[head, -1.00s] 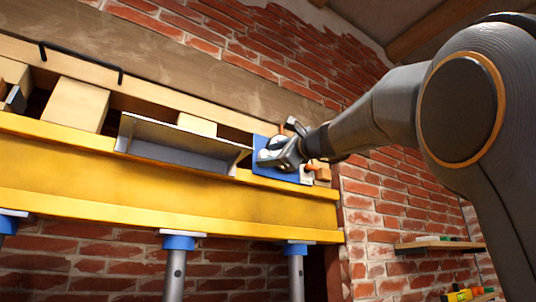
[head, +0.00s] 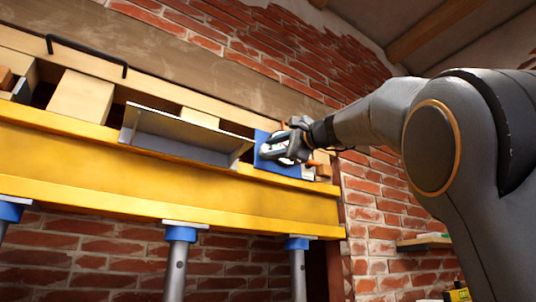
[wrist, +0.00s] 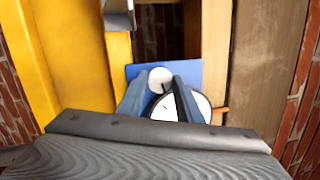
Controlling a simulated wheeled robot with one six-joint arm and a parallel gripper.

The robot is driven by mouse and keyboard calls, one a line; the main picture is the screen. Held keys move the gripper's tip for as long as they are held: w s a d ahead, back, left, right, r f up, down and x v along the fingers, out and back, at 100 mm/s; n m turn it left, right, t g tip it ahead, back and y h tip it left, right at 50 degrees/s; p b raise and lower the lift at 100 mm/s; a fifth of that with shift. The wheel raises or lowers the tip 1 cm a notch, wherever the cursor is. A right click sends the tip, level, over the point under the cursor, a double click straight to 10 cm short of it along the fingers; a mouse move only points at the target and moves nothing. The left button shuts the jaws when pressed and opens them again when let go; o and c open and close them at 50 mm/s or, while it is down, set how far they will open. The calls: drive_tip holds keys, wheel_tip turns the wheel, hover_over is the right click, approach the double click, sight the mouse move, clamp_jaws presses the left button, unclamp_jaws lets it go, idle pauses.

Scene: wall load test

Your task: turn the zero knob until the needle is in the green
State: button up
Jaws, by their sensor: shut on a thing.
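A blue plate (wrist: 192,72) is mounted at the right end of the yellow beam; it also shows in the head view (head: 262,137). On it, in the wrist view, are a small white round knob (wrist: 160,78) with a dark mark and a larger white gauge dial (wrist: 165,106) with a black rim. My gripper (wrist: 158,84) is shut on the knob, one finger on each side; it also shows in the head view (head: 276,149). The fingers cover parts of the dial. A dark needle line shows on the dial, but its position against the green cannot be read.
The yellow beam (head: 170,185) runs across the wall on metal posts with blue caps (head: 180,234). A grey angle bracket (head: 178,134) sits left of the blue plate. An orange lever (wrist: 220,110) sticks out beside the dial. A shelf (head: 425,243) is on the brick wall at right.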

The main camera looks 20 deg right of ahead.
drive_tip(key=n, duration=0.2)
drive_tip(key=n+g, duration=0.1)
drive_tip(key=n, duration=0.2)
drive_tip(key=shift+w+d+n+b, duration=0.1)
drive_tip(key=shift+d+n+b, duration=0.2)
drive_tip(key=shift+n, duration=0.1)
drive_tip(key=shift+r+n+g, duration=0.1)
drive_tip(key=shift+n+g, duration=0.2)
drive_tip(key=shift+n, duration=0.2)
drive_tip(key=shift+r, duration=0.1)
drive_tip(key=o, duration=1)
drive_tip(key=shift+y, duration=0.3)
drive_tip(key=b+v, duration=0.3)
drive_tip(key=v, duration=0.5)
drive_tip(key=shift+a, duration=0.15)
